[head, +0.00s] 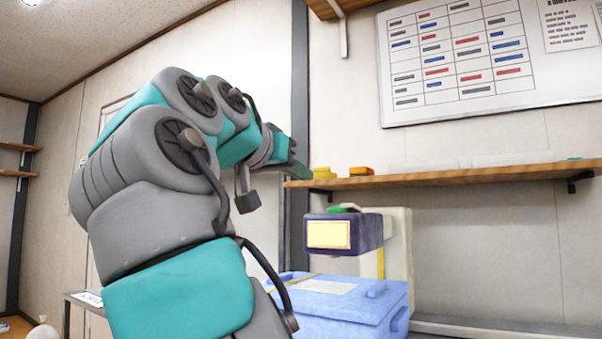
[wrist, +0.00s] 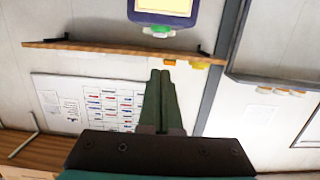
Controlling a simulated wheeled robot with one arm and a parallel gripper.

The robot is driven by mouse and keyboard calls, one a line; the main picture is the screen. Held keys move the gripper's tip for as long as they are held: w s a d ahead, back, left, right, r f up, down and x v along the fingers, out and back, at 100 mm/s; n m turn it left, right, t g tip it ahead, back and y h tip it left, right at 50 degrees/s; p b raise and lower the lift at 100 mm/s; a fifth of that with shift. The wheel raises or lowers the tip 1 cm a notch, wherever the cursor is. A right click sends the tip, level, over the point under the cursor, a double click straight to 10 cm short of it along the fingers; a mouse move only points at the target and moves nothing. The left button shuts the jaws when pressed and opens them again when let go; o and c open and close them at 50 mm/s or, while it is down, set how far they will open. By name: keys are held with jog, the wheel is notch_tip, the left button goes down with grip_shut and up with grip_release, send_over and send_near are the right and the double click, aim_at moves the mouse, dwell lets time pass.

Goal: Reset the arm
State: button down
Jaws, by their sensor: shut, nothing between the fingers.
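My gripper (wrist: 160,75) is in the middle of the wrist view, its two dark green fingers pressed together with nothing between them. In the head view my arm is raised and bent, and my gripper (head: 298,171) points to the right, partly hidden behind the wrist parts.
A wall shelf (head: 450,178) carries yellow and orange items. Below it stand a purple device with a cream screen (head: 328,235) and a blue lidded box (head: 340,310). A whiteboard (head: 455,112) hangs above. The wrist view is upside down.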

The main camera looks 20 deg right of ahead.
dwell(0.4)
jog(key=s+d+f+n+g+y, duration=0.2)
jog(key=f, duration=0.9)
jog(key=s+d+f+n+g+y, duration=0.1)
jog(key=d+f+n+g+y, duration=0.1)
jog(key=f, duration=0.8)
jog(key=s+d+f+n+g+y, duration=0.2)
jog(key=f, duration=0.9)
jog(key=s+a+f+n+g+y, duration=0.1)
jog(key=s+a+f, duration=0.3)
jog(key=s+f, duration=0.4)
jog(key=s+a+f+n+g+y, duration=0.1)
jog(key=s+a+f+g+y, duration=0.2)
jog(key=s+f, duration=0.6)
jog(key=s+a+f+n+g+y, duration=0.1)
jog(key=s+a+f+n+y, duration=0.1)
jog(key=s+a+f, duration=0.3)
jog(key=s+f, duration=0.3)
jog(key=f, duration=0.4)
jog(key=shift+s+a+f+g+y, duration=0.25)
jog(key=shift+a+f+g+y, duration=0.1)
jog(key=shift+f+g+y, duration=0.05)
